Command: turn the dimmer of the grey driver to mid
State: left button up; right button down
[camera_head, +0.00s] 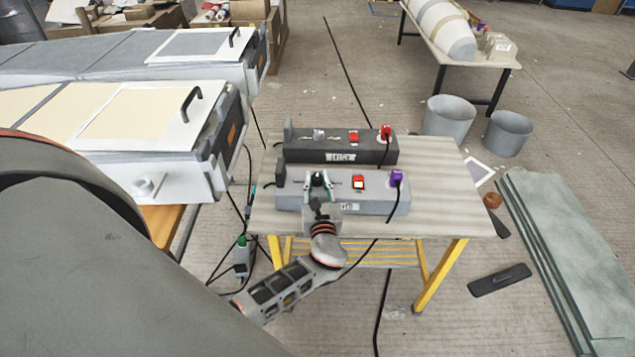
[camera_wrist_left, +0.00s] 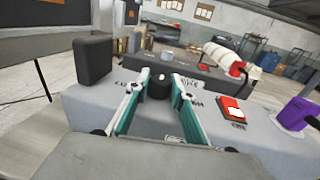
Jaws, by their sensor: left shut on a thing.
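The grey driver (camera_head: 372,203) is a long light-grey box near the front edge of a small table. It carries a black dimmer knob (camera_head: 318,179), a red switch (camera_head: 358,182) and a purple plug (camera_head: 396,178). In the left wrist view the knob (camera_wrist_left: 159,85) sits between the far ends of the two fingers, with its pointer not readable. My left gripper (camera_head: 319,187) reaches in from the front and is shut on the knob. The wrist view also shows the red switch (camera_wrist_left: 232,108) and purple plug (camera_wrist_left: 296,114) to the right. My right gripper is not in view.
A dark driver (camera_head: 340,152) with a pale knob (camera_head: 319,135), red switch and red plug (camera_head: 386,132) stands just behind. A black upright block (camera_wrist_left: 93,59) rises left of my fingers. Cables hang off the table (camera_head: 440,165), whose right end is bare.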

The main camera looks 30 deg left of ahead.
pick_arm(q)
jog(key=shift+a+n+g+y, duration=0.15)
jog(key=shift+n+g+y, duration=0.25)
jog(key=shift+y, duration=0.1)
jog(key=o, duration=1.1)
jog(key=v, duration=1.2)
jog(key=shift+s, duration=0.1)
